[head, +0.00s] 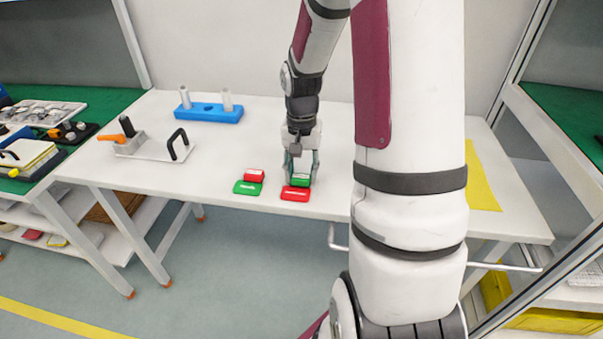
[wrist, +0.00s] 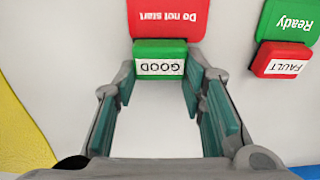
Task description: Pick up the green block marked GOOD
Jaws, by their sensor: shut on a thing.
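The green block marked GOOD (wrist: 160,67) sits between the fingertips of my gripper (wrist: 160,84) in the wrist view, its label upside down there. My gripper is shut on it, a finger at each side. In the head view the green block (head: 301,181) shows between the fingers, at the far edge of the red plate (head: 295,195). That plate reads "Do not start" in the wrist view (wrist: 165,17). I cannot tell whether the block touches the plate or hangs just above it.
A red block marked FAULT (wrist: 281,60) is on a green plate marked Ready (wrist: 290,20), close beside my gripper. A blue base with two white pegs (head: 208,111) and a white plate with black handles (head: 152,146) stand left. A yellow sheet (head: 482,180) lies right.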

